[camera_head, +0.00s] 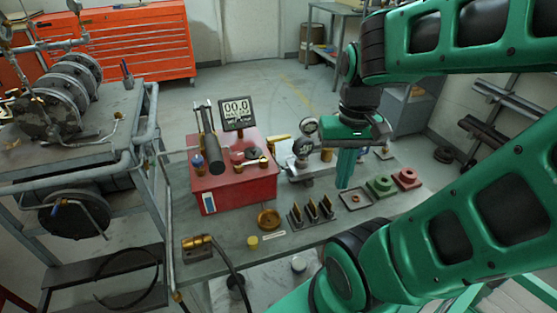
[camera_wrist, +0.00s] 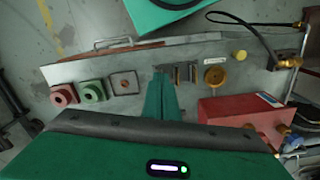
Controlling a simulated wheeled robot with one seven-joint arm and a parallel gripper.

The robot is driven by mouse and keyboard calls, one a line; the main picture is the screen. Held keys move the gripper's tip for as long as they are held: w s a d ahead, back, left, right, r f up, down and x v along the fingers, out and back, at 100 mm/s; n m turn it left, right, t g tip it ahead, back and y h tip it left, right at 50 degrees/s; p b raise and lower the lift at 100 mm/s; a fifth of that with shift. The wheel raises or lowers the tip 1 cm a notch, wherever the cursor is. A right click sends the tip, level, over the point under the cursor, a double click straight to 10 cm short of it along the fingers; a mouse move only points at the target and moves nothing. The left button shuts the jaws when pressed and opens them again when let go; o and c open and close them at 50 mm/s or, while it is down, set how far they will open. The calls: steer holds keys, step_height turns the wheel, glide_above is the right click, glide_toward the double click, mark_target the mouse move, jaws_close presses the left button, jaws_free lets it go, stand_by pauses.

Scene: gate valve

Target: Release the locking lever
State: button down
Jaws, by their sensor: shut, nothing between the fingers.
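My gripper (camera_head: 344,184) points down above the right part of the workbench, green fingers together and nothing between them. In the wrist view its fingers (camera_wrist: 162,76) end over the bench near the dark upright pieces. No part is clearly recognisable as the locking lever. A silver fitting with round gauges (camera_head: 303,150) stands just left of my gripper, apart from it. A yellow bar (camera_head: 280,138) lies beside that fitting. A red box (camera_head: 235,185) with a black cylindrical handle (camera_head: 212,150) stands further left. A small display (camera_head: 237,110) rises behind it.
The bench holds a brass dish (camera_head: 269,218), several dark upright pieces (camera_head: 312,212), a square tray (camera_head: 355,198), a green block (camera_head: 381,187) and a red block (camera_head: 407,178). A pipe rack with flanges (camera_head: 75,85) stands left. A hose fitting (camera_head: 200,247) lies at the front.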

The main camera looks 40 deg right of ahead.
steer(key=shift+d, duration=0.1)
step_height(320, 180, up, 2)
steer(key=n+g, duration=0.1)
steer(key=n, duration=0.1)
glide_above(302, 179)
steer(key=s, duration=0.4)
steer(key=w+f+n+g, duration=0.1)
steer(key=w+f, duration=0.3)
steer(key=w, duration=1)
steer(key=shift+w+n+g, duration=0.3)
steer(key=shift+w, duration=0.1)
steer(key=shift+f, duration=0.2)
steer(key=x, duration=0.9)
steer(key=shift+s+f, duration=0.1)
steer(key=shift+f, duration=0.1)
steer(key=s, duration=0.1)
steer(key=s+a, duration=0.1)
steer(key=s, duration=0.1)
steer(key=shift+f, duration=0.15)
steer(key=shift+s+a, duration=0.15)
steer(key=shift+s, duration=0.35)
